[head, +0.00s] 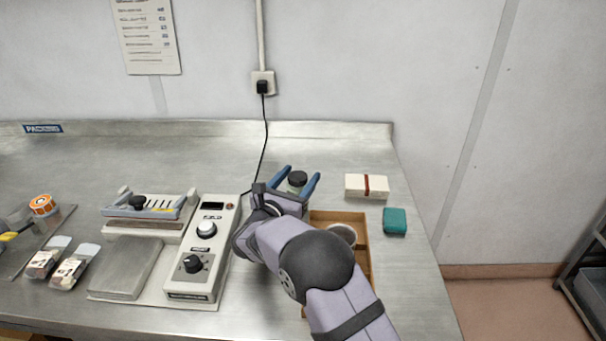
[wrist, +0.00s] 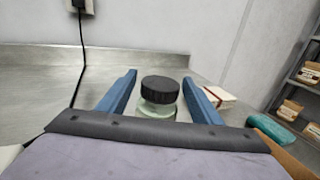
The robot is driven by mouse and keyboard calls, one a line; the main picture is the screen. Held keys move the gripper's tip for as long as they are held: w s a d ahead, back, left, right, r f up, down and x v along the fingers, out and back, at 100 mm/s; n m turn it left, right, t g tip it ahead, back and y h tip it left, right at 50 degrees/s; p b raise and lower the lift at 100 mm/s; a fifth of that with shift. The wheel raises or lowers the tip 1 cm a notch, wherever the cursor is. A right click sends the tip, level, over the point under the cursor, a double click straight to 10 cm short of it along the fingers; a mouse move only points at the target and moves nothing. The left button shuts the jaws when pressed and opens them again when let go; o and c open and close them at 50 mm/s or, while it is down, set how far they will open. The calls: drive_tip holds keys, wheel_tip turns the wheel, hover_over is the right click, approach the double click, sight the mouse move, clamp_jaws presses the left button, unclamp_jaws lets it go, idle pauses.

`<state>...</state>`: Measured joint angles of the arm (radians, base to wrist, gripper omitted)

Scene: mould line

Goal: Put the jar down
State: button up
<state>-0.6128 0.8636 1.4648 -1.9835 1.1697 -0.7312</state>
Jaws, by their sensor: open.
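A small jar with a black lid and a pale greenish glass body (wrist: 158,105) stands upright on the steel bench. In the head view its dark lid (head: 298,178) shows between my gripper's two blue fingers. My gripper (head: 296,180) is open, with one finger on each side of the jar. In the wrist view there is a visible gap between the jar and each finger of my gripper (wrist: 160,95). The lower part of the jar is hidden behind the gripper's body in both views.
A wooden tray (head: 364,244) holding a round white item lies right of my wrist. A cream box with a red band (head: 356,187) and a teal block (head: 395,221) are to the right. A sealing machine (head: 203,262) stands left. A black cord (head: 265,150) runs down behind.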

drive_tip(key=b+v, duration=0.1)
drive_tip(key=v, duration=0.7)
drive_tip(key=shift+s+a, duration=0.15)
drive_tip(key=shift+s, duration=0.25)
drive_tip(key=s+d+r+m+g+h+p, duration=0.1)
drive_tip(key=s+d+r+m+g+p, duration=0.1)
drive_tip(key=s+d+m+g+p, duration=0.45)
drive_tip(key=s+d+r+m+g+p, duration=0.1)
drive_tip(key=s+d+m+g+p, duration=0.15)
drive_tip(key=d, duration=0.75)
drive_tip(key=s+d+r+m+g+h+p, duration=0.1)
drive_tip(key=s+d+r+m+g+p, duration=0.15)
drive_tip(key=s+d+m+p, duration=0.4)
drive_tip(key=s+r+m+g+y+p, duration=0.35)
drive_tip(key=s+m+p, duration=0.25)
drive_tip(key=s+m, duration=0.25)
drive_tip(key=s+r+m+g+y+p, duration=0.2)
drive_tip(key=s+m+y+p, duration=0.3)
drive_tip(key=s+m, duration=0.3)
drive_tip(key=f+b, duration=0.1)
drive_tip(key=s+f+b, duration=0.1)
drive_tip(key=f+b, duration=0.1)
drive_tip(key=a+f+b, duration=0.1)
drive_tip(key=f+b, duration=0.1)
drive_tip(key=shift+s+f, duration=0.15)
